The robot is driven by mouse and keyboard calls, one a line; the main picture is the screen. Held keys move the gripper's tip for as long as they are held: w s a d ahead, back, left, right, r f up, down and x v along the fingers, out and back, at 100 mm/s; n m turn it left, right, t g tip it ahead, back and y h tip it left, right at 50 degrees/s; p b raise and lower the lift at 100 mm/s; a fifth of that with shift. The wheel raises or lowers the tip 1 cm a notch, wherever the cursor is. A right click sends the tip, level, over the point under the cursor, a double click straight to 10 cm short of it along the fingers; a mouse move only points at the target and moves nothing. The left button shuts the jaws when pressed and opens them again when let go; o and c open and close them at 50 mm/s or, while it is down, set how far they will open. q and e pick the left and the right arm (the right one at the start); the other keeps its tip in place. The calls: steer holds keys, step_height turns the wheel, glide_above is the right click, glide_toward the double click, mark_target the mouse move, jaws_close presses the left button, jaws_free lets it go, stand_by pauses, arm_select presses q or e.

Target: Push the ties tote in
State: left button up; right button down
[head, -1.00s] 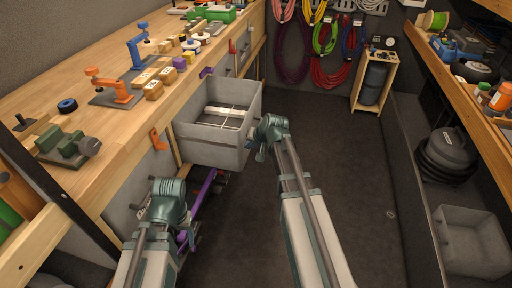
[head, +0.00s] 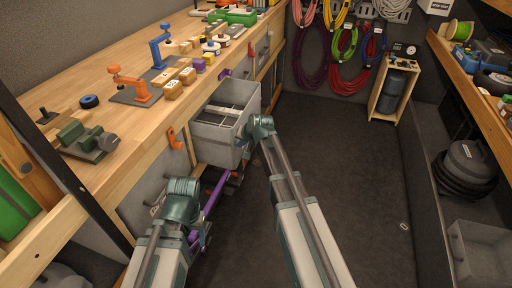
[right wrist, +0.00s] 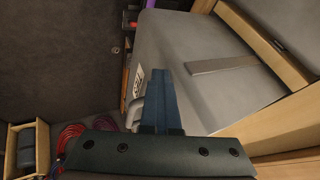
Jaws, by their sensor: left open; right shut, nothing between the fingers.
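The ties tote (head: 215,152) is an open grey box standing partly out of the bench front, with a light divider inside. In the right wrist view its grey face (right wrist: 205,85) carries a partly hidden label (right wrist: 138,85). My right gripper (head: 243,143) is at the tote's aisle-side face. In the right wrist view its blue fingers (right wrist: 158,98) are shut and empty, close against that face; exact contact is hard to tell. My left gripper (head: 198,240) hangs low, left of and nearer than the tote, with its fingers hardly visible.
The wooden bench (head: 115,125) holds clamps and small blocks. An orange hook (head: 175,138) and a purple hook (head: 225,73) stick out of its front. A purple bar (head: 214,195) lies below the tote. The dark aisle floor (head: 345,180) is clear. Shelves line the right side.

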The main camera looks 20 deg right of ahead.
mark_target(208, 133)
steer(key=w+a, duration=0.3)
steer(key=a, duration=0.1)
steer(key=w+a, duration=0.3)
steer(key=a, duration=0.2)
steer(key=w+a, duration=0.3)
steer(key=a, duration=0.2)
steer(key=shift+w+a, duration=0.1)
steer(key=shift+w, duration=0.25)
steer(key=shift+w+a, duration=0.35)
steer(key=shift+a, duration=0.25)
steer(key=shift+w+a+r, duration=0.1)
steer(key=shift+s+d, duration=0.4)
steer(key=shift+d, duration=0.05)
steer(key=s+d, duration=0.1)
steer(key=s+d+r+p, duration=0.1)
steer(key=d, duration=0.1)
steer(key=shift+s, duration=0.25)
steer(key=p+v, duration=0.7)
steer(key=v, duration=0.1)
steer(key=shift+s+d+r, duration=0.2)
steer(key=shift+s+r, duration=0.05)
arm_select(q)
step_height(208, 133, up, 8)
steer(key=d, duration=0.1)
